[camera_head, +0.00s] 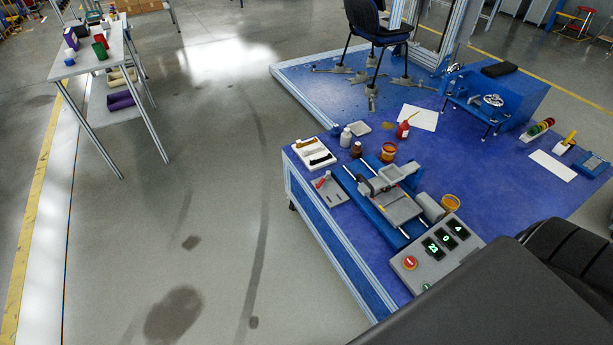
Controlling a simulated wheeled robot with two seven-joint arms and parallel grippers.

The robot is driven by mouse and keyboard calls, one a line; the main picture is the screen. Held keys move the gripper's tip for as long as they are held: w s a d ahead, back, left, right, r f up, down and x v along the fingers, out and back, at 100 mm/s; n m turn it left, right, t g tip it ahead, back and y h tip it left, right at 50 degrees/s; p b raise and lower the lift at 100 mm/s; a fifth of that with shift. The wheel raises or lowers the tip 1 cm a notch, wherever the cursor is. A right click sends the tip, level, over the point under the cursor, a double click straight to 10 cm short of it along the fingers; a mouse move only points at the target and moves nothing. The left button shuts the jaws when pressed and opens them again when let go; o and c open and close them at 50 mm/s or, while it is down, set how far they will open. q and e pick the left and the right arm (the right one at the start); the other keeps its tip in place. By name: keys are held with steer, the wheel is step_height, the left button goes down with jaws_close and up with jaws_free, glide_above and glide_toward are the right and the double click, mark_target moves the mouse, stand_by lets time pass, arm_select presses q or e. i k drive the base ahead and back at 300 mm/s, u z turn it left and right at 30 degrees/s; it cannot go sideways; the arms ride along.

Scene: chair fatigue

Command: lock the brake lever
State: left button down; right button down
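A blue slide fixture (351,189) with metal rails sits near the front edge of the blue platform. A grey carriage (402,209) rides on it, with a grey clamp-like part (372,187) at its left and a small yellow strip on top. I cannot tell for sure which part is the brake lever, or whether it is locked. A grey control box (436,252) with lit displays and a red button (410,263) stands just right of the fixture. Neither of my grippers shows. A large dark part of my own body fills the lower right corner.
A white tray (314,153) with dark pieces, small bottles (346,137) and orange jars (388,152) stand around the fixture. A chair (376,30) is on the platform behind. A side table (92,62) stands at upper left. The floor between is clear.

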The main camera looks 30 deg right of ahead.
mark_target(323, 180)
steer(key=i, duration=0.85)
steer(key=z, duration=2)
